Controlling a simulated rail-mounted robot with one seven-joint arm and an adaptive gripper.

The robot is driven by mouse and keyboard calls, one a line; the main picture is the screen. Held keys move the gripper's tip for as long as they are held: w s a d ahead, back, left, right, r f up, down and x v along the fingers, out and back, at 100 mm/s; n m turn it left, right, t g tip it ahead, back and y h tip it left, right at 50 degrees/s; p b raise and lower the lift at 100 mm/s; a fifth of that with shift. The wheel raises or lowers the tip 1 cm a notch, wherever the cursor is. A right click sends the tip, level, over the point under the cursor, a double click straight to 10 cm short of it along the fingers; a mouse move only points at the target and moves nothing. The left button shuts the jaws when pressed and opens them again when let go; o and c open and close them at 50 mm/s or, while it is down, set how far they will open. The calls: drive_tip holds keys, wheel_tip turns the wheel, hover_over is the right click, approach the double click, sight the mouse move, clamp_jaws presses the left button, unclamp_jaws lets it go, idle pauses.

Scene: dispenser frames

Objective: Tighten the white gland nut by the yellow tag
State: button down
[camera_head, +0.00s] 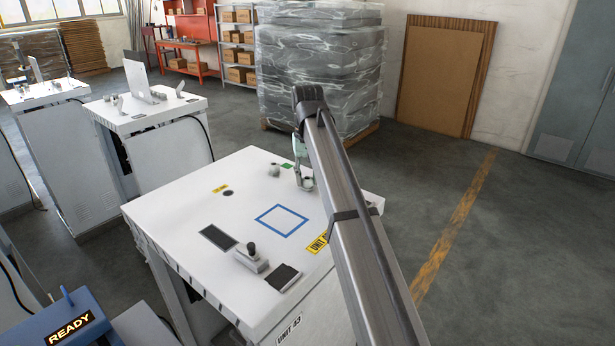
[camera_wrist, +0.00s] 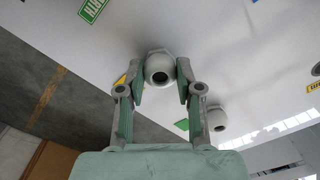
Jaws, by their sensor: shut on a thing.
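In the wrist view, my gripper (camera_wrist: 161,72) is shut on a white gland nut (camera_wrist: 158,64), with one finger on each side of it. A yellow patch (camera_wrist: 121,80), probably a tag, shows partly behind the left finger. In the head view, my gripper (camera_head: 303,178) is low at the far right part of the white table top, and the held nut cannot be made out. A pale nut (camera_head: 274,170) shows to its left.
The white table (camera_head: 180,215) also carries a blue square outline (camera_head: 282,220), a black pad (camera_head: 218,237), a small joystick box (camera_head: 252,259) and a yellow tag (camera_head: 221,189) by a dark round spot. A wrapped pallet stack (camera_head: 320,80) stands behind.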

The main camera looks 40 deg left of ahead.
sight(308, 178)
drive_tip(key=shift+s+d+f+m, duration=0.1)
drive_tip(key=shift+f+m, duration=0.05)
drive_tip(key=shift+m, duration=0.45)
drive_tip(key=c, duration=0.8)
unclamp_jaws()
drive_tip(key=shift+o, duration=0.2)
drive_tip(key=shift+r, duration=0.8)
wheel_tip(308, 178, up, 6)
drive_tip(key=shift+r, duration=0.1)
